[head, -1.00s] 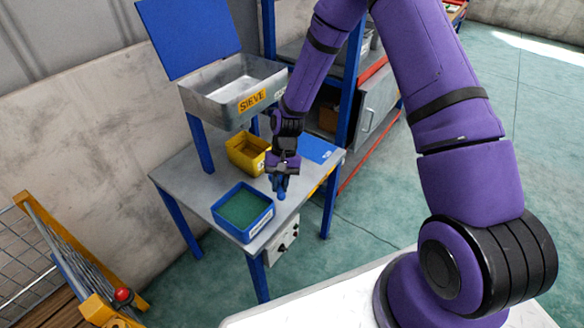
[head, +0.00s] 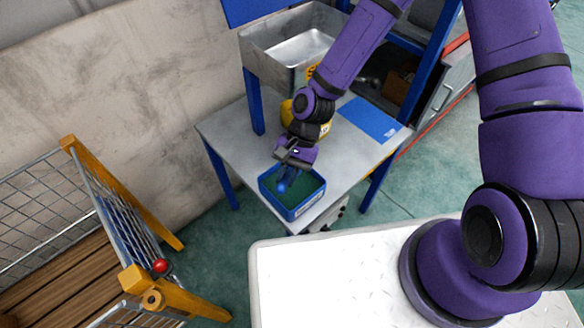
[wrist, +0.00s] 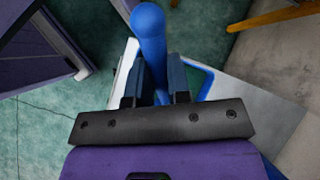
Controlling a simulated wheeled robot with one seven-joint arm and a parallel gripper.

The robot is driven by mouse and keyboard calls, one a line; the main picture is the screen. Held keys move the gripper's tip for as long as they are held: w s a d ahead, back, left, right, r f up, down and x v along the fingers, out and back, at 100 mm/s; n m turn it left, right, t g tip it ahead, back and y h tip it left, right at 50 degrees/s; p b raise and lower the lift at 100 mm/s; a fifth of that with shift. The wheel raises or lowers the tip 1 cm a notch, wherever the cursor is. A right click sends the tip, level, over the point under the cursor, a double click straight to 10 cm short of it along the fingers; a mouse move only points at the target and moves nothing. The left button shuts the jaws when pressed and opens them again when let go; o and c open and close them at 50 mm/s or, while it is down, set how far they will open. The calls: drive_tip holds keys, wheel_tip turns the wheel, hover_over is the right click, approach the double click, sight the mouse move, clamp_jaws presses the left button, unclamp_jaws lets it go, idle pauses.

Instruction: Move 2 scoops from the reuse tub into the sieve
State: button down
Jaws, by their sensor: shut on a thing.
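My gripper (head: 292,165) is shut on the handle of a blue scoop (head: 284,184). In the wrist view the round blue handle (wrist: 149,25) stands between the two dark fingers of my gripper (wrist: 157,82). In the head view the scoop points down over the blue tub (head: 311,203), which holds green material (head: 308,187). I cannot tell whether the scoop touches the material, or whether it is loaded. The tub's label is too small to read. The metal sieve (head: 262,56) stands raised behind on blue legs, its label mostly hidden by my arm.
The grey table (head: 240,140) carries the tub. A yellow tub (head: 322,131) stands behind my wrist, partly hidden. A blue sheet (head: 369,120) lies at the table's right. A yellow-framed mesh barrier (head: 112,200) with a red button stands at left.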

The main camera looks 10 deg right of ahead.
sight(282, 206)
drive_tip(key=shift+f, duration=4.7)
drive_tip(key=shift+w+d+f, duration=0.15)
drive_tip(key=shift+w+f, duration=0.05)
drive_tip(key=shift+w, duration=0.3)
drive_tip(key=shift+r, duration=4.55)
